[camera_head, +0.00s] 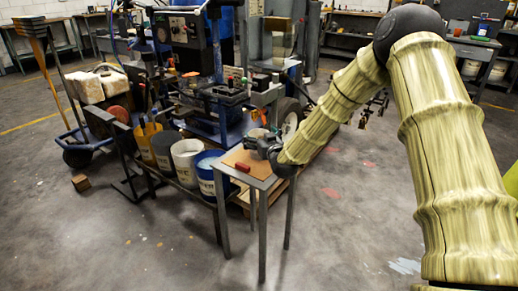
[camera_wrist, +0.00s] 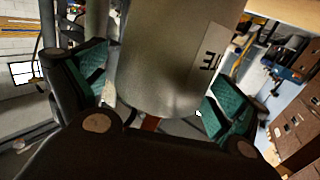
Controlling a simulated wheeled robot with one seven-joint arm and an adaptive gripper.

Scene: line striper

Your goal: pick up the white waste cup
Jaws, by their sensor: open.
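The white waste cup (camera_wrist: 172,62) fills the middle of the wrist view, with part of a dark-lettered label on its side. It looks grey in the shade. My gripper (camera_wrist: 155,88) is open, with one green-padded finger on each side of the cup. I cannot tell whether either pad touches it. In the head view my gripper (camera_head: 264,147) is low over the back part of a small table (camera_head: 246,179). A little of the cup (camera_head: 257,133) shows behind the gripper, which hides the rest.
A small red object (camera_head: 243,168) lies on the table near its front edge. Several buckets, including a white one (camera_head: 187,160) and a blue-and-white one (camera_head: 208,172), stand left of the table. The line striper machine (camera_head: 205,100) stands behind. The floor in front is clear.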

